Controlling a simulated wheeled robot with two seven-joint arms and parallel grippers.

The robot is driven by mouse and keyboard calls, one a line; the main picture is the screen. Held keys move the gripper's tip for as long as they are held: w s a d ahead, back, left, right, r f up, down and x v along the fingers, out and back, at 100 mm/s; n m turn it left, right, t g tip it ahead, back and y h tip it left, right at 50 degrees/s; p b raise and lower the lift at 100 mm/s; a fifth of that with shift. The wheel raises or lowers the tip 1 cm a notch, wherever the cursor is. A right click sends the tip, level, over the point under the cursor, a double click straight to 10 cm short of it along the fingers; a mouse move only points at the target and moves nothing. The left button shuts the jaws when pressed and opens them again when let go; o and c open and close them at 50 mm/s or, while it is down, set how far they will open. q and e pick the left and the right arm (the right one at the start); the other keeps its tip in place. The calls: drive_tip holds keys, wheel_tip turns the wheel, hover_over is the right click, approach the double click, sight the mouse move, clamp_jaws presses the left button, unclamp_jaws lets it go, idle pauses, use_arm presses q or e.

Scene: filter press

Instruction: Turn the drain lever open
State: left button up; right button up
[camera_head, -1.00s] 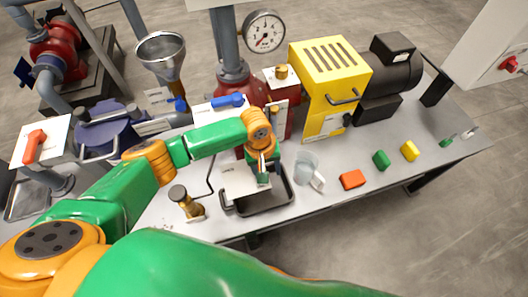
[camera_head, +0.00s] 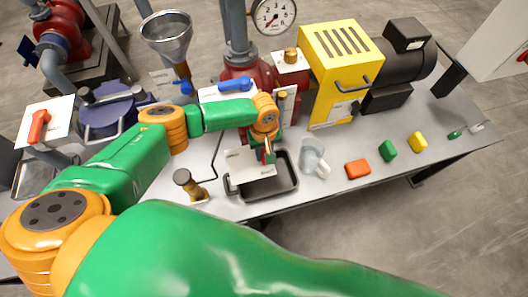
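My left gripper (camera_head: 268,154) points down in front of the red pump-like body (camera_head: 240,68), beside a white label plate (camera_head: 248,165) whose text is too small to read. A small red piece shows at the fingertips. It may be the drain lever, but the fingers and wrist hide most of it, so I cannot tell whether they grip it or how far they are apart. A dark drip tray (camera_head: 283,186) lies on the bench just below. A blue lever (camera_head: 235,84) lies across a white plate behind my forearm. My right gripper is not in view.
A brass-coloured fitting (camera_head: 188,184) stands left of the tray. An orange-red lever (camera_head: 38,126) is at far left.

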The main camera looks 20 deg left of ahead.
use_arm(q)
clamp_jaws()
